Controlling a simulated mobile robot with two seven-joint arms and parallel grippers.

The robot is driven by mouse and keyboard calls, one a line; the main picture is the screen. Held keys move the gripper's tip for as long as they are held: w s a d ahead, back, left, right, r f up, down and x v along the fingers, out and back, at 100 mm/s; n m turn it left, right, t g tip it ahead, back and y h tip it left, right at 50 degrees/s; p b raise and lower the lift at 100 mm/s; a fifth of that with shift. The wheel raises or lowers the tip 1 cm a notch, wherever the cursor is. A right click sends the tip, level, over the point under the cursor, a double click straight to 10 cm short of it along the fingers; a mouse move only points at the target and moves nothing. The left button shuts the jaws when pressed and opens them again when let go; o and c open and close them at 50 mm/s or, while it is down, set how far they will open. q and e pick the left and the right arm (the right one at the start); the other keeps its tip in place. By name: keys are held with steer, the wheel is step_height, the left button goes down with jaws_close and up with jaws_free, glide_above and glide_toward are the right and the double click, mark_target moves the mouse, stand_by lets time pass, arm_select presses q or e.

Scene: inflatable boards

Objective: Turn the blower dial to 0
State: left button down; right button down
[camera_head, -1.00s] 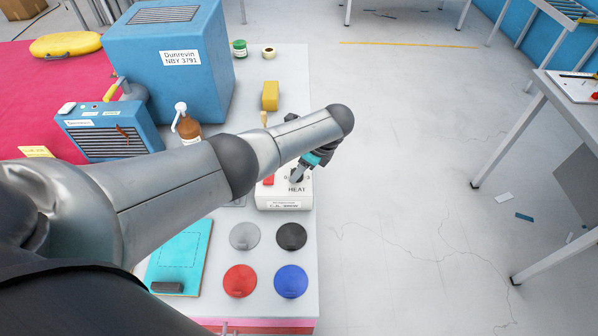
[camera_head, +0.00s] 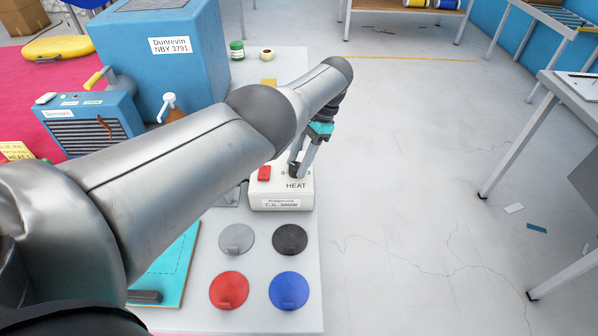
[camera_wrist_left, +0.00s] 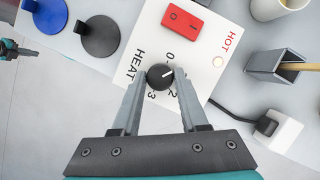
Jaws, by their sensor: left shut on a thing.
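The dial is a black round knob with a white pointer line (camera_wrist_left: 160,77), on a white box marked HEAT (camera_head: 267,193). In the left wrist view, the pointer aims right and slightly up, between the 0 and the 2; no number is readable at its tip. My left gripper (camera_wrist_left: 161,84) is shut on the knob, one finger on each side. In the head view the left gripper (camera_head: 301,163) partly hides the dial. The box has a red switch (camera_wrist_left: 182,20) and a small lamp (camera_wrist_left: 218,61) by the word HOT. A dark and teal part, seemingly my right gripper (camera_wrist_left: 18,49), shows at the left edge.
Grey (camera_head: 236,239), black (camera_head: 290,239), red (camera_head: 229,290) and blue (camera_head: 288,290) discs lie in front of the box. Blue machines (camera_head: 178,60) stand at the back left. A grey pot (camera_wrist_left: 276,66) and a white plug (camera_wrist_left: 277,128) are beside the box.

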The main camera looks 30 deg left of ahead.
arm_select(q)
steer(key=n+b, duration=0.1)
steer(key=n+h+b, duration=0.1)
steer(key=n+b, duration=0.1)
steer(key=b, duration=0.1)
steer(key=shift+a+f+n+g, duration=0.2)
steer(key=shift+f+n+g, duration=0.1)
steer(key=n+h+b, duration=0.1)
steer(key=n+b, duration=0.1)
steer(key=shift+r+n, duration=0.15)
steer(key=shift+n, duration=0.25)
steer(key=shift+h, duration=0.3)
steer(key=shift+n+b, duration=0.3)
steer(key=shift+n, duration=0.2)
steer(key=shift+r, duration=0.1)
arm_select(e)
step_height(320, 180, down, 8)
steer(key=w+d, duration=0.1)
steer(key=w, duration=0.1)
steer(key=shift+d+r, duration=0.25)
